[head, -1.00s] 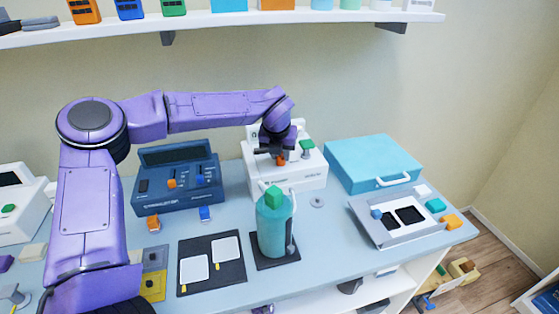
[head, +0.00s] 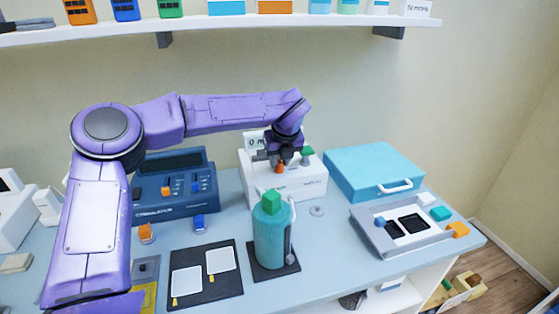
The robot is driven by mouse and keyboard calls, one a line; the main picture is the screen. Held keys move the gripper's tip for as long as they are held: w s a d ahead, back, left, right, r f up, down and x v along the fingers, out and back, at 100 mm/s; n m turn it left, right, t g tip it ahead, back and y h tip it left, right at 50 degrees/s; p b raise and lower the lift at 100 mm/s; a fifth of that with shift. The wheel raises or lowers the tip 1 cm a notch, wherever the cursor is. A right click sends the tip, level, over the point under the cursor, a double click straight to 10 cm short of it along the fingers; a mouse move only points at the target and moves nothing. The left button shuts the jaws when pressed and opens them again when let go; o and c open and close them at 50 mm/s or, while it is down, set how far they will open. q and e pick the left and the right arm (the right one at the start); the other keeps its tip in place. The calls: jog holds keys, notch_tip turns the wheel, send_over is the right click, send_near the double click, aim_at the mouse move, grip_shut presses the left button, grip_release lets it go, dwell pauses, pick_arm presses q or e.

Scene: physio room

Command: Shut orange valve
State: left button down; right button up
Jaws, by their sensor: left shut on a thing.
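The orange valve (head: 280,167) sits on the front of the white machine (head: 308,186) at the back of the table. My left gripper (head: 279,162) comes down over it from above, and its fingers are shut on the valve. The gripper hides the upper part of the valve and some of the machine's face. A green valve (head: 307,154) stands on the same machine just to the right, apart from the gripper. My right gripper is not in the head view.
A teal bottle (head: 271,235) with a green cap stands in front of the machine. A blue console (head: 175,188) is to the left. A teal case (head: 372,165) and a grey tray (head: 370,236) are to the right. A wall shelf (head: 270,20) runs above.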

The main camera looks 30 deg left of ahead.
pick_arm(q)
jog(key=shift+w+r, duration=0.15)
jog(key=shift+r, duration=0.05)
jog(key=c, duration=1.2)
grip_release()
jog(key=shift+f, duration=0.1)
jog(key=b+v, duration=0.1)
jog(key=v, duration=0.9)
jog(key=shift+r, duration=0.25)
